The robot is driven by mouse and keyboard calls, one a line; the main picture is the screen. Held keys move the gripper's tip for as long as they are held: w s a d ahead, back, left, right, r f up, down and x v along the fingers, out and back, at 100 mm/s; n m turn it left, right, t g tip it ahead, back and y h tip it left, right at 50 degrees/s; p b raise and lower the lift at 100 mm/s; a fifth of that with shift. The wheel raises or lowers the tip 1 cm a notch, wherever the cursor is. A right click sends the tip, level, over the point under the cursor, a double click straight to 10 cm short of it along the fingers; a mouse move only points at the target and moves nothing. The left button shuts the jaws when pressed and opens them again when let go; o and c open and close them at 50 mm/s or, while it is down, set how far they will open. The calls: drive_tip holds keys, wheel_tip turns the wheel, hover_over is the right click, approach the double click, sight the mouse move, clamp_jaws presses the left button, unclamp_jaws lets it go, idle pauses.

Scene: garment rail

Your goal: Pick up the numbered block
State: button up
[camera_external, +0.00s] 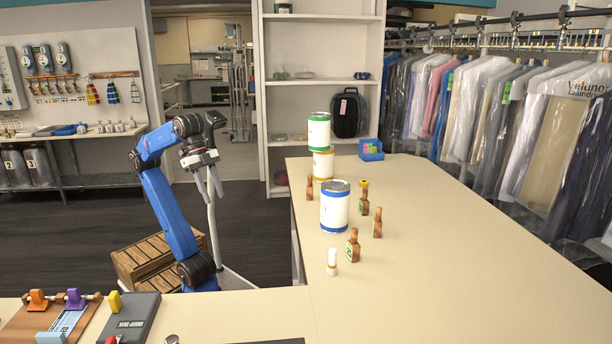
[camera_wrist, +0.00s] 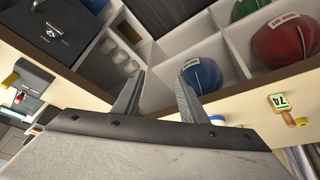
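Several brown bottle-shaped blocks stand on the cream counter (camera_external: 440,270): a front one (camera_external: 353,247) with a green-edged label, one to its right (camera_external: 377,224), one behind (camera_external: 364,202) and one at the left edge (camera_external: 309,188). Their numbers are too small to read in the external view. In the wrist view, one block (camera_wrist: 281,106) at the right shows a green-edged label reading 74; I cannot tell which one it is. My gripper (camera_external: 214,195) hangs left of the counter, pointing down, apart from the blocks. In the wrist view its fingers (camera_wrist: 160,95) are spread and empty.
A blue-banded white can (camera_external: 335,208) stands among the blocks, with stacked cans (camera_external: 321,145) behind. A small white bottle (camera_external: 332,263) stands in front. A blue bin (camera_external: 371,150) sits at the back. A wooden crate (camera_external: 155,260) is on the floor. The counter's right side is clear.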

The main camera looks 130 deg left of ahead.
sight(310, 187)
drive_tip(key=w+a+f+n+h, duration=0.3)
drive_tip(key=w+a+n+h, duration=0.25)
drive_tip(key=w+n, duration=0.55)
drive_tip(key=w+a+n+t+h, duration=0.1)
drive_tip(key=a+n+t+h, duration=0.15)
drive_tip(key=a+n, duration=0.75)
drive_tip(key=s+a+r+n+t+y, duration=0.1)
drive_tip(key=s+a+n+t+y, duration=0.2)
drive_tip(key=a, duration=0.6)
drive_tip(key=s+a+r+n+t, duration=0.2)
drive_tip(key=s+a+n+t, duration=0.3)
drive_tip(key=a, duration=0.4)
drive_tip(key=s+a+r+n+t+y, duration=0.15)
drive_tip(key=s+a+n, duration=0.3)
drive_tip(key=a, duration=0.45)
wheel_tip(310, 187, down, 5)
drive_tip(key=t, duration=0.1)
drive_tip(key=w+d, duration=0.2)
drive_tip(key=w, duration=1.5)
drive_tip(key=shift+w+d+f, duration=0.2)
drive_tip(key=shift+w+d, duration=0.1)
drive_tip(key=shift+d, duration=0.05)
